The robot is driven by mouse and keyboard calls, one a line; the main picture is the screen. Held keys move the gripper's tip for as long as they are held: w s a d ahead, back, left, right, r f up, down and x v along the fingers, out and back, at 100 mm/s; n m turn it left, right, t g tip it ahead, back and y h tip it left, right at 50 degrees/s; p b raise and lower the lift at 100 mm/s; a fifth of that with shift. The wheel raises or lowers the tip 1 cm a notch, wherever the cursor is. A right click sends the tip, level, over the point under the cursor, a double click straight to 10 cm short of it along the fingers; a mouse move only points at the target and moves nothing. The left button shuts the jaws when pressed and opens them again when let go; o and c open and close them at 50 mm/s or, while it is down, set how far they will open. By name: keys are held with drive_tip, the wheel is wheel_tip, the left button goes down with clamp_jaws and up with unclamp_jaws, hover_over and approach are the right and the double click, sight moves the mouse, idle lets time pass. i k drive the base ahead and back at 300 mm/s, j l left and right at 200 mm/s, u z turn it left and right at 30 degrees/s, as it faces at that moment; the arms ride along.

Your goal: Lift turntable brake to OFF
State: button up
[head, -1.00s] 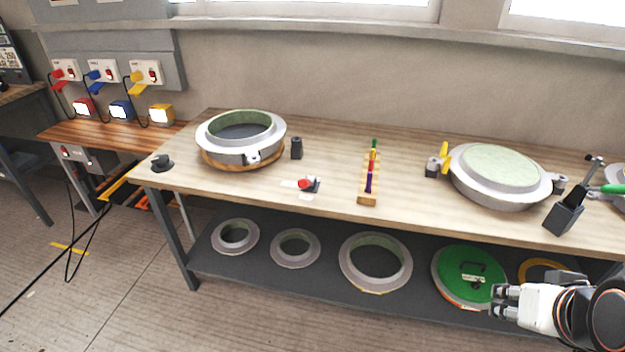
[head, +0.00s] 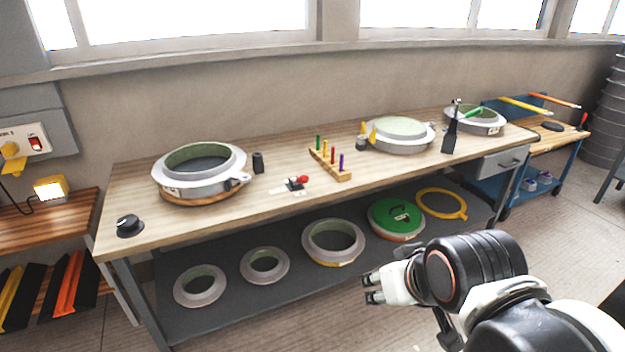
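A round grey mould with a pale green inside (head: 200,172) sits on a wooden turntable disc (head: 203,198) at the left of the bench. Just right of it, flat on the bench top, is a small dark fitting with a red knob (head: 298,182) and white strips beside it; it looks like the brake lever, but its labels are too small to read. A black dial (head: 129,226) sits at the bench's front left corner. My gripper (head: 371,288) is open and empty, low in front of the bench's lower shelf, well apart from the red-knobbed fitting.
A peg rack (head: 331,166) and a second mould (head: 398,134) stand farther right on the bench. The lower shelf (head: 215,325) holds several rings and a green lid (head: 396,217). The bench's front edge lies between my gripper and the top.

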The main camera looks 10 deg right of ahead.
sight(303, 178)
drive_tip(key=j+u, duration=0.15)
drive_tip(key=u, duration=0.6)
drive_tip(key=l+u, duration=0.3)
drive_tip(key=l, duration=0.2)
drive_tip(key=l+u, duration=0.25)
drive_tip(key=l, duration=0.2)
drive_tip(key=k+l+u, duration=0.15)
drive_tip(key=l+u, duration=0.15)
drive_tip(key=l, duration=0.2)
drive_tip(key=k+l+u, duration=0.25)
drive_tip(key=l, duration=0.2)
drive_tip(key=k+l, duration=0.1)
drive_tip(key=l, duration=0.3)
drive_tip(key=k+l, duration=0.15)
drive_tip(key=l, duration=0.3)
drive_tip(key=k+l+u, duration=0.1)
drive_tip(key=l, duration=0.3)
drive_tip(key=k+l, duration=0.15)
drive_tip(key=l, duration=0.3)
drive_tip(key=k+l, duration=0.15)
drive_tip(key=l, duration=0.25)
drive_tip(key=k+l, duration=0.1)
drive_tip(key=l, duration=0.3)
drive_tip(key=u, duration=0.05)
